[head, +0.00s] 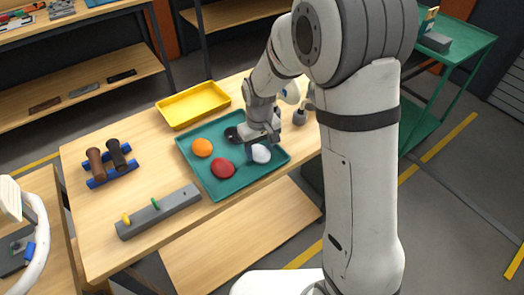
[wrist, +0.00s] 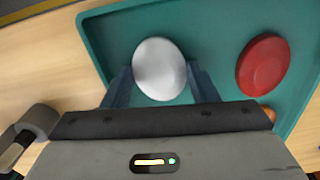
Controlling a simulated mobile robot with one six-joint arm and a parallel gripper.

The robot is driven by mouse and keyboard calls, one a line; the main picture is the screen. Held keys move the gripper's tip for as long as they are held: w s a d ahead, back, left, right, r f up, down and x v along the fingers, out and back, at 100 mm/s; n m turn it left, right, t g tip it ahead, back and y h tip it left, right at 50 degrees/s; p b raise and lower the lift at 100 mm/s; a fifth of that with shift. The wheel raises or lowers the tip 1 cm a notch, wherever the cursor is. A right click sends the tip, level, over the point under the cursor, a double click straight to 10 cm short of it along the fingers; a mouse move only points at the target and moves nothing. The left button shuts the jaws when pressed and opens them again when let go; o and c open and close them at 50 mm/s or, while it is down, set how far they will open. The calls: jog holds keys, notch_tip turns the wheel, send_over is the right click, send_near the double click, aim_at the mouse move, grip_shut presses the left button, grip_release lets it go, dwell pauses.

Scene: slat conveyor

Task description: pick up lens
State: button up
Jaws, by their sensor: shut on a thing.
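A smooth white, lens-shaped disc (head: 260,154) is at the right part of the teal tray (head: 216,190). It also shows in the wrist view (wrist: 159,68), between the two blue-grey fingers. My gripper (wrist: 160,84) is shut on the white disc, with one finger on each side of it. In the head view my gripper (head: 262,142) is low over the tray, and its fingers partly cover the disc. I cannot tell whether the disc touches the tray floor.
A red disc (head: 223,168), an orange round piece (head: 202,148) and a black piece (head: 232,134) lie on the same tray. A yellow tray (head: 193,104) is behind. A grey bar with pegs (head: 158,212) and a blue rack with dark rollers (head: 112,163) are at left.

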aim_at(260, 151)
notch_tip(260, 151, up, 10)
jog(key=shift+b, duration=0.45)
